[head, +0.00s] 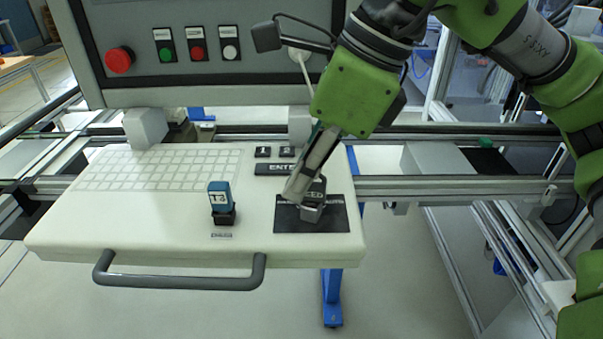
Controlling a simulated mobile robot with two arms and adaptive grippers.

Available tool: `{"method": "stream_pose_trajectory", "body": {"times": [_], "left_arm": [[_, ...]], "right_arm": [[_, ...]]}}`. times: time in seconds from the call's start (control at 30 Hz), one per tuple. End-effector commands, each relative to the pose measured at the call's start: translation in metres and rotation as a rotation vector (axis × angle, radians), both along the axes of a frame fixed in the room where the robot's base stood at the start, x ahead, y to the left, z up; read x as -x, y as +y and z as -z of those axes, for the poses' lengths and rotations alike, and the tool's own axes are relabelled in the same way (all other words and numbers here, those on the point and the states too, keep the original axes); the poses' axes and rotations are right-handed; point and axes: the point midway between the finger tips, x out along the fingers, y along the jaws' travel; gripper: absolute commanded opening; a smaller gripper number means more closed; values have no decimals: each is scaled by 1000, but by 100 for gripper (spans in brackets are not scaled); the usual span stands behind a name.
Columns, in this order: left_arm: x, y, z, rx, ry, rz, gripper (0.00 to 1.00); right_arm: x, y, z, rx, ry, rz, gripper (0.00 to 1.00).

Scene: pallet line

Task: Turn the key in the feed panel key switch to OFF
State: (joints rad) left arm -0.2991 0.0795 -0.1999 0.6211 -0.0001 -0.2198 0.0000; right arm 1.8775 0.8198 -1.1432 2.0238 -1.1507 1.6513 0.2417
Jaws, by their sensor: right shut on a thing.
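The feed panel is a white sloping console (190,238) with a grey front handle. A black square plate (340,221) lies at its right side; I take this for the key switch plate. My right gripper (308,190) comes down from the upper right and is shut on a small dark piece over this plate, apparently the key. The gripper hides most of the key and the switch, so the key's angle and the OFF mark cannot be read. My left gripper is not in view.
A blue tag marked T3 (219,196) stands upright in a black holder left of the plate.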

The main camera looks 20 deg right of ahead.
Motion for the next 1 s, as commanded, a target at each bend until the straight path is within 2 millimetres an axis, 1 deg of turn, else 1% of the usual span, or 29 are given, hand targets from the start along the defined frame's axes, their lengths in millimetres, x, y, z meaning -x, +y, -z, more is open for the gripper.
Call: {"method": "stream_pose_trajectory", "body": {"times": [0.1, 0.4, 0.43, 0.47, 0.5, 0.73, 0.77, 0.8, 0.83, 1.0], "left_arm": [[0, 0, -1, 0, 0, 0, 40], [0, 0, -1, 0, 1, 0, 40], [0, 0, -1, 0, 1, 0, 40], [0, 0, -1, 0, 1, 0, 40], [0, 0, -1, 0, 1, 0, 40], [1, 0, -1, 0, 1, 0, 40], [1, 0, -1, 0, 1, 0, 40], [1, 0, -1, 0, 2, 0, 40], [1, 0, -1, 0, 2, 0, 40], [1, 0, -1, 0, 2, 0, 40]], "right_arm": [[1, 1, 0, 1, 3, -59, 0], [2, 1, 1, 1, 2, -72, 0], [2, 1, 1, 1, 2, -71, 14], [2, 1, 1, 1, 2, -71, 22], [1, 1, 1, 1, 1, -69, 26], [1, 1, 0, 2, 1, -68, 26], [1, 1, 0, 2, 1, -68, 31], [1, 1, 0, 1, 0, -68, 40], [1, 1, 0, 1, -1, -68, 42], [1, 1, 0, 1, -1, -68, 42]]}}
